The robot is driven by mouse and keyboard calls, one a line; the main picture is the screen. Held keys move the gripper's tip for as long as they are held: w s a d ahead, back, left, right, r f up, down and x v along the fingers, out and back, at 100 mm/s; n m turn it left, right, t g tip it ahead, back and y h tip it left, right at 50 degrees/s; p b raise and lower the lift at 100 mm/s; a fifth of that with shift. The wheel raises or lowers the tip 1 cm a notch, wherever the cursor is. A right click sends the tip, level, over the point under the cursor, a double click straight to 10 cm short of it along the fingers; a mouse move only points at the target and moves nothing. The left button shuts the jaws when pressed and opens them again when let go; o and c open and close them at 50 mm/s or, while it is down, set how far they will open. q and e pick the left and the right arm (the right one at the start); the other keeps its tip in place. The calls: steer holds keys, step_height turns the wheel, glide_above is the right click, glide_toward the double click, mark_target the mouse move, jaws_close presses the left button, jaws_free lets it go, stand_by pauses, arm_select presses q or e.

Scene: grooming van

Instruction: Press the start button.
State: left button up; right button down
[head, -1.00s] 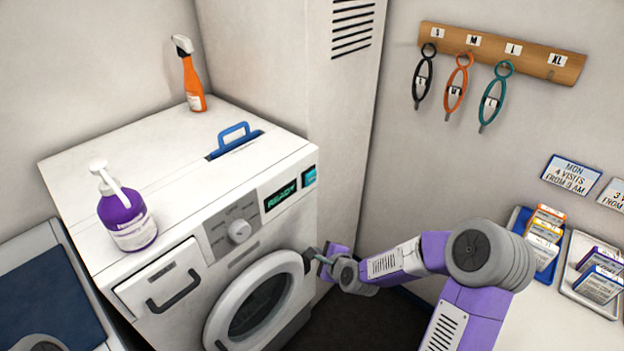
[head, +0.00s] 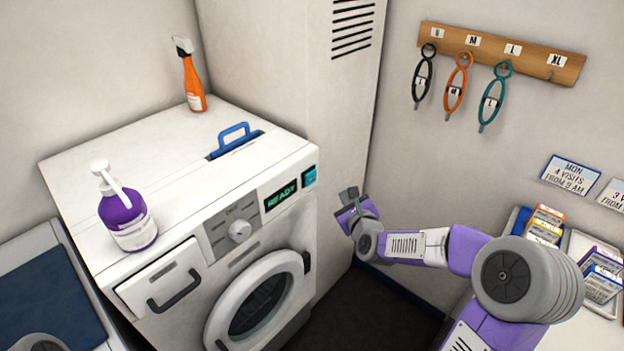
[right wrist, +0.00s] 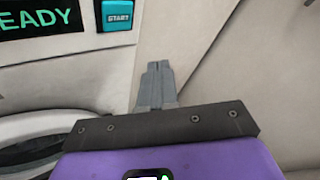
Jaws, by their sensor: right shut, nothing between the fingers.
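The teal start button (head: 309,176) is at the right end of the white washing machine's (head: 170,195) front panel. It also shows in the right wrist view as a square marked START (right wrist: 117,15). Beside it the green display (head: 281,195) reads READY. My right gripper (head: 347,193) is right of the button and a little lower in the head view, apart from it. In the right wrist view its grey fingers (right wrist: 157,66) are together with nothing between them, pointing up just below and right of the button. My left gripper is not in view.
A purple pump bottle (head: 127,215) and an orange spray bottle (head: 190,80) stand on the machine. A blue handle (head: 233,135) sticks up from its top. The round door (head: 262,303) is closed. A tall white cabinet (head: 290,60) stands behind. Trays with boxes (head: 545,225) are at right.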

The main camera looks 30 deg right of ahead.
glide_toward(315, 178)
steer(key=w+d+f, duration=0.2)
steer(key=w+d, duration=0.1)
steer(key=shift+w+a+r, duration=0.1)
steer(key=shift+w+a, duration=0.3)
steer(key=shift+w, duration=0.4)
steer(key=shift+w, duration=0.1)
stand_by(1.3)
steer(key=shift+w+a, duration=0.15)
steer(key=shift+w, duration=0.15)
steer(key=shift+w+a, duration=0.2)
steer(key=shift+w, duration=0.25)
stand_by(0.7)
steer(key=shift+s+d+b, duration=0.1)
steer(key=shift+b, duration=0.25)
steer(key=shift+s+d+b, duration=0.25)
steer(key=shift+s+b, duration=0.35)
steer(key=shift+s, duration=0.15)
steer(key=shift+s, duration=0.1)
